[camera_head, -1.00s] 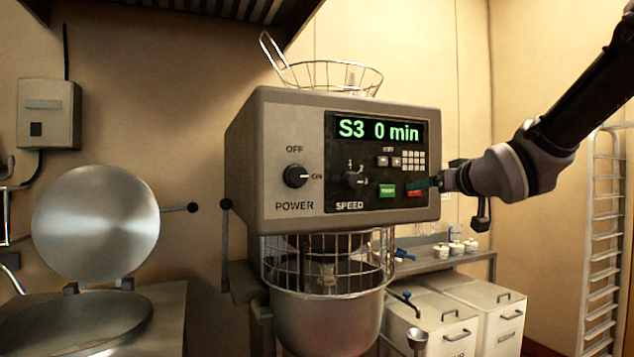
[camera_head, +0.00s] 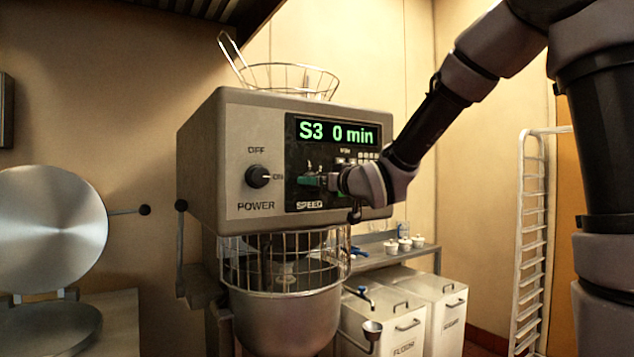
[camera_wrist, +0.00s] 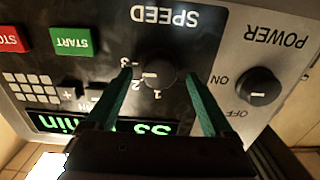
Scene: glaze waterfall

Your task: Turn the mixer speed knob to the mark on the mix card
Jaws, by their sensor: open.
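The dark speed knob (camera_wrist: 155,70) shows in the wrist view, which sees the panel upside down. It has a short white line, with marks 1, 2 and 3 beside it; which mark the line meets is hard to tell. My gripper (camera_wrist: 158,76) is open, its two green fingers on either side of the knob with visible gaps. In the head view my gripper (camera_head: 308,181) is at the panel and mostly hides the knob. The mixer (camera_head: 215,150) has a lit display (camera_head: 337,133) reading "S3 0 min". I cannot make out a mix card.
The power knob (camera_head: 258,177) is left of my gripper, turned toward ON. Start (camera_wrist: 71,41) and stop (camera_wrist: 12,39) buttons and a keypad (camera_wrist: 32,92) lie close by. A wire guard (camera_head: 285,262) and bowl (camera_head: 285,310) are below. A rack (camera_head: 530,240) stands at right.

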